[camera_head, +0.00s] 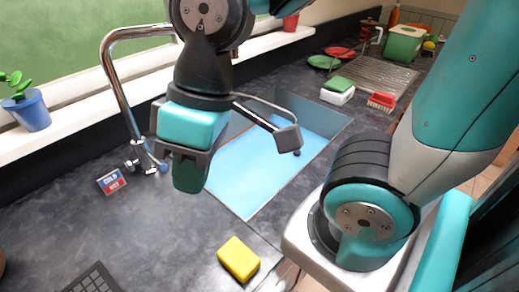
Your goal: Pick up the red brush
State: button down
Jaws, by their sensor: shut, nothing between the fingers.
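The red brush (381,100) lies on the counter right of the sink, just in front of the drying rack. It is small in the view, with a red top and a pale lower edge. My gripper (188,178) points down over the left side of the sink, far to the left of the brush. It is shut and empty, and does not touch anything that I can see.
The blue sink basin (270,160) and chrome faucet (113,70) are beside my gripper. A white and green sponge box (338,91) stands left of the brush, by the drying rack (372,75). A yellow sponge (238,259) lies at the front edge.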

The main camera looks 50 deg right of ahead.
aim_at(382, 99)
jog(key=k, duration=0.5)
jog(key=z, duration=2.75)
jog(key=k, duration=0.65)
jog(key=u, duration=0.75)
jog(key=i, duration=0.5)
